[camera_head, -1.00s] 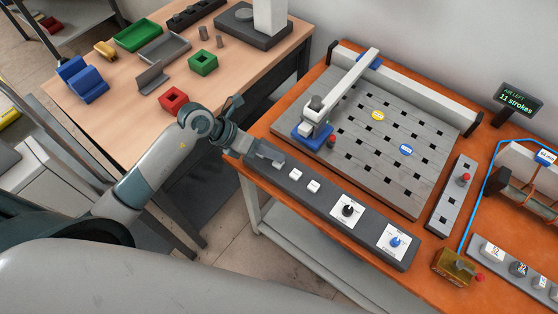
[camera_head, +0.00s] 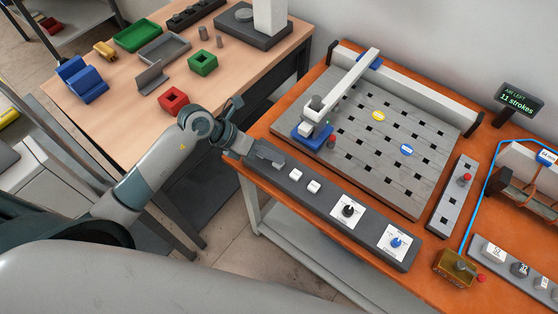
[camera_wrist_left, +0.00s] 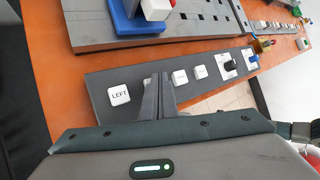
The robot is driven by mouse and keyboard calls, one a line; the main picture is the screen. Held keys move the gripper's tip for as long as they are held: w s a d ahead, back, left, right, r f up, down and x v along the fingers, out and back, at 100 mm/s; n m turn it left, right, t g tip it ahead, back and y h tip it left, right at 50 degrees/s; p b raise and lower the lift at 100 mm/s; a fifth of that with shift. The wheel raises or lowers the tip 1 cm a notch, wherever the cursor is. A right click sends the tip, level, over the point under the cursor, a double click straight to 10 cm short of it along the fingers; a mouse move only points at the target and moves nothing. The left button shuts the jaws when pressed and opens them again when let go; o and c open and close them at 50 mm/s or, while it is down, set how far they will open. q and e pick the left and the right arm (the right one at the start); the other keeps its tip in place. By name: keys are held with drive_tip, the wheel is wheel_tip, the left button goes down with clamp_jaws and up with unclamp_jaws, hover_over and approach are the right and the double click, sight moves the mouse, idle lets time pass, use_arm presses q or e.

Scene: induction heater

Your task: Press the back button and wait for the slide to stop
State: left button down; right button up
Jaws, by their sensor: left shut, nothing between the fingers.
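The control strip (camera_head: 330,207) runs along the front edge of the orange table and carries white push buttons. Two white buttons (camera_head: 296,174) (camera_head: 313,187) show in the head view. In the left wrist view, one button labelled LEFT (camera_wrist_left: 118,94) is left of the fingers, and two more white buttons (camera_wrist_left: 180,77) (camera_wrist_left: 200,72) are to the right. My left gripper (camera_head: 272,160) is shut and empty, its fingertips low over the strip between LEFT and those two; they mostly hide a button there. Contact cannot be told. The blue-based slide (camera_head: 312,135) stands at the plate's front left edge.
Two dials (camera_head: 348,210) (camera_head: 395,242) sit further right on the strip. The slotted grey plate (camera_head: 400,185) holds a yellow and a blue disc. A display (camera_head: 518,99) reads "AIR LEFT 11 strokes". A wooden table (camera_head: 130,120) with coloured blocks and trays stands at the left.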

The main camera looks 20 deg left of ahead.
sight(274, 163)
use_arm(q)
drive_tip(key=shift+f, duration=0.2)
drive_tip(key=shift+r, duration=0.15)
drive_tip(key=shift+r+p, duration=0.7)
drive_tip(key=shift+r, duration=0.15)
wheel_tip(274, 163, up, 6)
drive_tip(key=p, duration=0.4)
idle(0.5)
idle(0.8)
